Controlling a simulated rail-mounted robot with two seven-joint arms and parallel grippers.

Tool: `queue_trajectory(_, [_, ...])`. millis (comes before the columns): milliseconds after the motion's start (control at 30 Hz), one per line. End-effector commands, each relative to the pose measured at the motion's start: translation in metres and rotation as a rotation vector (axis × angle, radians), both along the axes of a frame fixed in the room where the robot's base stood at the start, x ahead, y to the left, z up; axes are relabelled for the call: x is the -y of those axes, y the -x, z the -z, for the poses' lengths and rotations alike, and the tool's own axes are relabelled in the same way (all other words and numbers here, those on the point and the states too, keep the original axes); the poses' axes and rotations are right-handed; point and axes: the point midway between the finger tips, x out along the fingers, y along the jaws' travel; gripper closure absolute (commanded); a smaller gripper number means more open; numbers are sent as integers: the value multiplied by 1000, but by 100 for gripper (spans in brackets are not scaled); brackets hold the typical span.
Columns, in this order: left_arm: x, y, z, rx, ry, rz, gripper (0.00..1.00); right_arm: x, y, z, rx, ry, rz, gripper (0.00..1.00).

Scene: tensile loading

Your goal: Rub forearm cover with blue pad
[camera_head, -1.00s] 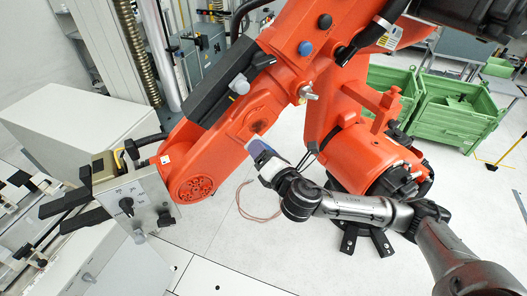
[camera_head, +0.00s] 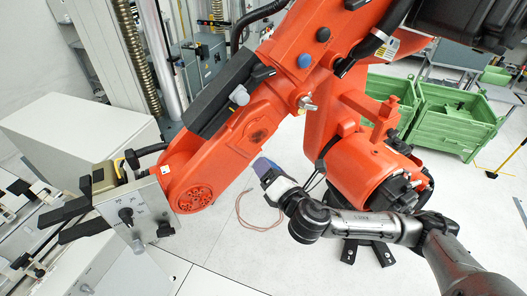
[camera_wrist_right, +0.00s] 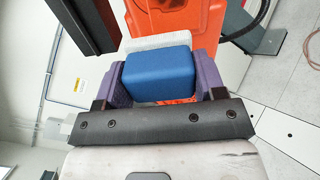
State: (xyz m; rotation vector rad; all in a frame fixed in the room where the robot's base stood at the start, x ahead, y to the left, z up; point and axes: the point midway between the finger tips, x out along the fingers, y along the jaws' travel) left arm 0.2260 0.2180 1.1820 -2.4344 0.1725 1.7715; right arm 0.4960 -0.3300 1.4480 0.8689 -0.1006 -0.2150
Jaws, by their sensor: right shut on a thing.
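The forearm cover is the orange casing (camera_head: 230,150) on the forearm of the large orange robot arm. Its lower edge runs above and to the left of my right gripper (camera_head: 271,176). My right gripper is shut on the blue pad, whose blue face (camera_wrist_right: 157,80) shows between purple fingers in the right wrist view. A pale layer lies behind the blue block. In the head view the held pad shows small and bluish. A floor-coloured gap appears between it and the orange forearm, so they look apart. An orange surface (camera_wrist_right: 175,18) lies beyond the pad in the wrist view. My left gripper is not in view.
The orange robot's base (camera_head: 365,170) stands close beside my right arm. Its grey end tool (camera_head: 137,212) with black fingers is at left, near white cabinets (camera_head: 80,125). Green crates (camera_head: 452,128) stand at right. A reddish cable (camera_head: 262,224) lies on the floor.

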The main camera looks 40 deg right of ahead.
Motion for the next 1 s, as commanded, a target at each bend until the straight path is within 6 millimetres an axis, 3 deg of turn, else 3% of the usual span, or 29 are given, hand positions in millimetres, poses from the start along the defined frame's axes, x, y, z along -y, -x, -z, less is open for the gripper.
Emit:
queue_trajectory(167, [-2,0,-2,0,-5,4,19,1,-6,-1,1,0,2,55])
queue_trajectory(700, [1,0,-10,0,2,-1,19,13,-52,-2,3,0,3,55])
queue_trajectory(1000, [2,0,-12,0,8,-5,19,16,-65,-2,4,1,3,55])
